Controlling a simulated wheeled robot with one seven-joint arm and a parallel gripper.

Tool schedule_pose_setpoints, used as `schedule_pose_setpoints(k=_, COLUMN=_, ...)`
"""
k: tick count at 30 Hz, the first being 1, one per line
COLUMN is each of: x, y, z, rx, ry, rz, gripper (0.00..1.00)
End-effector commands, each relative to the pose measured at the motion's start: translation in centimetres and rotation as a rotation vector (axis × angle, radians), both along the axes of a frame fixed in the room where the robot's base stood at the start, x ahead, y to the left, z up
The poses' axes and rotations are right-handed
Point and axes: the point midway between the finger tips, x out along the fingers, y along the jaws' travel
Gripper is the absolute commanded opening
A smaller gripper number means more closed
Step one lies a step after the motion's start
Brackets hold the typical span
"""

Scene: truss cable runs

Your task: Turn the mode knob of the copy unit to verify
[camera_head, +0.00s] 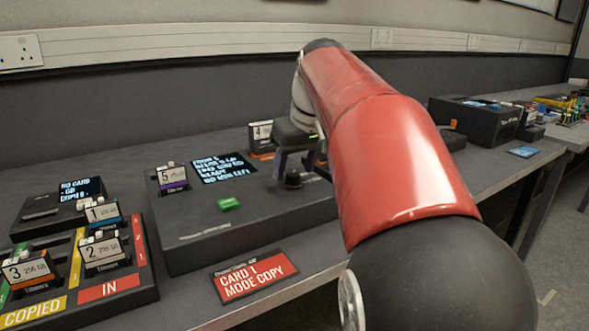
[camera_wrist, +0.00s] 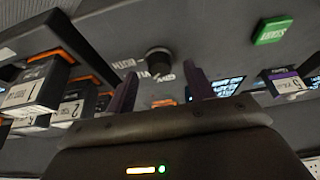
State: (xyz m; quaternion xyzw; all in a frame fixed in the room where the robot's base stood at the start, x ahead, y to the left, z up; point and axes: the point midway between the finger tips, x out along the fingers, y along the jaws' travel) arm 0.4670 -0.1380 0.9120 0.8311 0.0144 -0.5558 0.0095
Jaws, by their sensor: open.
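The copy unit (camera_head: 215,235) is a dark grey box on the bench with a lit screen (camera_head: 223,168) and a green button (camera_head: 229,203). Its black round mode knob (camera_head: 293,179) stands on the top right of the screen. In the wrist view the knob (camera_wrist: 158,60) lies beyond the fingertips, with white lettering around it that is tilted and partly hidden. My gripper (camera_head: 298,162) is open and empty above the knob, pointing down. In the wrist view its two purplish fingers (camera_wrist: 162,88) stand apart, with the knob roughly between their lines. I cannot read which mode the knob points to.
A red sign (camera_head: 254,277) in front reads "CARD 1 MODE COPY". Card 5 (camera_head: 172,179) stands in the unit left of the screen; card 4 (camera_head: 262,138) stands behind my gripper. A card tray (camera_head: 140,278) is at left. A black box (camera_head: 477,120) stands at back right.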

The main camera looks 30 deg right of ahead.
Motion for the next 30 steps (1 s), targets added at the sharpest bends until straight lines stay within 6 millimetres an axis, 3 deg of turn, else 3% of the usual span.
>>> schedule_pose_setpoints(k=6, x=-1.5, y=-0.1, z=3.7, rx=-0.002, ry=-0.005, rz=-0.001, gripper=0.53)
schedule_pose_setpoints(k=12, x=-2.3, y=-0.1, z=5.6, rx=-0.001, ry=-0.002, rz=0.0, gripper=0.53)
schedule_pose_setpoints(k=30, x=-2.5, y=-0.1, z=5.9, rx=0.0, ry=0.0, rz=0.0, gripper=0.53)
